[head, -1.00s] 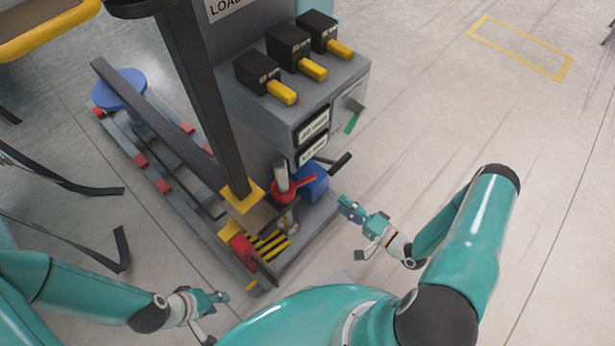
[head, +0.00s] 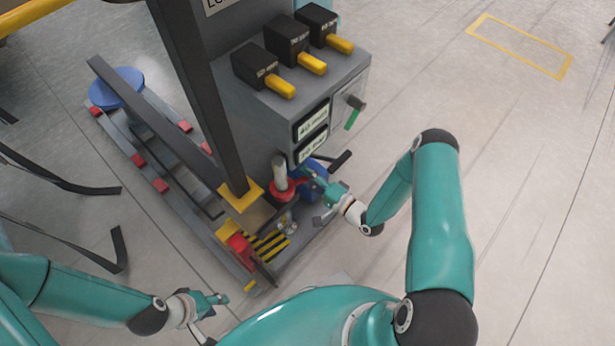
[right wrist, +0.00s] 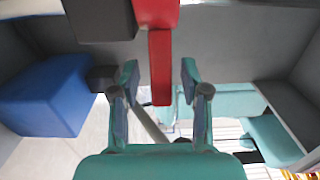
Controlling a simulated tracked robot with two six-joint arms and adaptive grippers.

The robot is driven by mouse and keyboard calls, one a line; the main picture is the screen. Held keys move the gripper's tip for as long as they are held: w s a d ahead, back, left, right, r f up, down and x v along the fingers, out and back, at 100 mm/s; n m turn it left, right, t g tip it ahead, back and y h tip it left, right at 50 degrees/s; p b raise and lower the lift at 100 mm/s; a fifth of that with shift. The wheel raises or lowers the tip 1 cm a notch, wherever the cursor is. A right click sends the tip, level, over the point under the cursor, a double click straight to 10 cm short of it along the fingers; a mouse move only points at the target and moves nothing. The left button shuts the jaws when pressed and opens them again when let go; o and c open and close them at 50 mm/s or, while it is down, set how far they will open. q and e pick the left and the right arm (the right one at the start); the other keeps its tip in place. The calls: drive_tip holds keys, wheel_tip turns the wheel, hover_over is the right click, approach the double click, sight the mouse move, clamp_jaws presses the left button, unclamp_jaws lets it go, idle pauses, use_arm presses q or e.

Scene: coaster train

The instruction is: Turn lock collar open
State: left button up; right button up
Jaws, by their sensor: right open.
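The red lock collar (head: 281,191) sits around a grey upright post (head: 279,166) on the machine's base, beside the grey cabinet. In the right wrist view its red lever (right wrist: 161,62) reaches down between the fingertips, with gaps on both sides. My right gripper (head: 312,183) is open at the lever, right of the collar; it also shows in the right wrist view (right wrist: 160,82). The gripper hides part of the lever in the head view. My left gripper (head: 218,304) is low at the left, away from the collar and seemingly empty.
A blue block (right wrist: 42,97) is close beside the right gripper. The cabinet has yellow-handled switches (head: 312,64) and a green-handled lever (head: 353,117). A dark post (head: 203,100) rises left of the collar. The floor to the right is clear.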

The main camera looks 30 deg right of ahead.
clamp_jaws()
drive_tip(key=shift+a, duration=0.15)
idle(0.4)
